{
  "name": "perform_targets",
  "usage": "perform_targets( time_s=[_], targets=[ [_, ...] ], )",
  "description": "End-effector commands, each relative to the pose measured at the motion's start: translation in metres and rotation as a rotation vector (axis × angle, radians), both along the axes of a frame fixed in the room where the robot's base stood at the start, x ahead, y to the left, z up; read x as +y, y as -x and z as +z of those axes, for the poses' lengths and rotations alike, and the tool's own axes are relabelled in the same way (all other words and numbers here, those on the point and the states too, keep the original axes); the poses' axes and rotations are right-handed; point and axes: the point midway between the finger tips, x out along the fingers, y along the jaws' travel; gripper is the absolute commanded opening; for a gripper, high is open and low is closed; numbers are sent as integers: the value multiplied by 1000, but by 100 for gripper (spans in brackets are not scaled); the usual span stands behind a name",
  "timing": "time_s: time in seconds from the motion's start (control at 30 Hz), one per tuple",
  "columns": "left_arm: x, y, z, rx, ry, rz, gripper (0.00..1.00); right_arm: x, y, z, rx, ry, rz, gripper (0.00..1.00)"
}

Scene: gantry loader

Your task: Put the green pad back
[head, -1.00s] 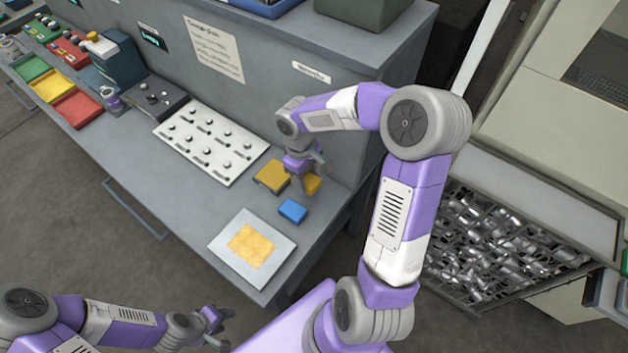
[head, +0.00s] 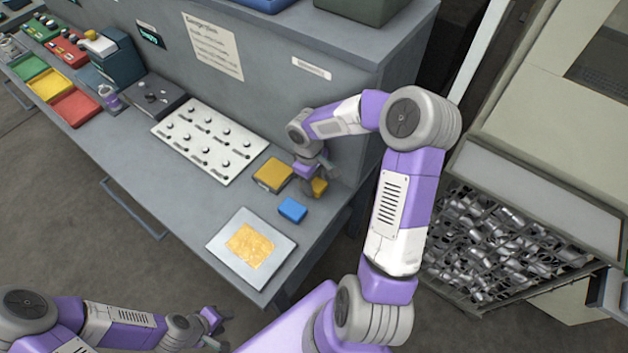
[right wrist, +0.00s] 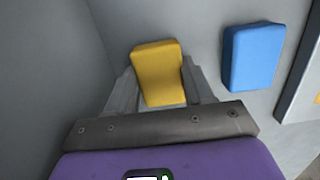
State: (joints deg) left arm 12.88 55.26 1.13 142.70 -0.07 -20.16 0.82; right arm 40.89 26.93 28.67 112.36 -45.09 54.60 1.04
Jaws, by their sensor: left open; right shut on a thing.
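I see no green pad in these views. My right gripper (head: 314,188) is at the back right of the grey bench (head: 195,225), shut on a small yellow pad (head: 319,187). In the right wrist view the yellow pad (right wrist: 158,72) sits between the two fingers of the right gripper (right wrist: 160,92). I cannot tell whether it touches the bench. A blue pad (head: 292,210) lies apart from it on the bench, and it also shows in the right wrist view (right wrist: 254,57). My left gripper (head: 222,326) is open and empty, low in front of the bench.
A yellow box (head: 272,175) stands just left of my right gripper. A pale plate (head: 226,244) with a yellow patch lies near the front edge. A white panel with knobs (head: 190,145) and green, yellow and red trays (head: 75,108) are further left. A metal-filled bin (head: 590,268) is at right.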

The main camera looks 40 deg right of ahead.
Motion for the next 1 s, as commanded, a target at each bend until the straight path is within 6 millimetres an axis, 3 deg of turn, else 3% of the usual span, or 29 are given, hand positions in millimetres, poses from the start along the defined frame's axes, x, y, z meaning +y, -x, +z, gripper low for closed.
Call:
perform_targets(
  time_s=[0.13, 0.17, 0.33, 0.7, 1.0],
  targets=[
    [0, 0, -4, 0, 0, 0, 43, 0, 0, -4, 0, 0, 0, 19],
    [0, 0, -4, 0, 0, 0, 43, 0, 0, -4, 0, 0, -1, 53],
    [0, 0, -3, 0, 0, 0, 43, 0, 0, -3, 0, 0, -1, 77],
    [0, 0, 2, 0, 0, 0, 43, 0, 0, 3, 0, -1, -1, 77],
    [0, 0, 15, 0, 0, 0, 43, 1, -8, 63, -5, 3, -2, 77]
  ],
)
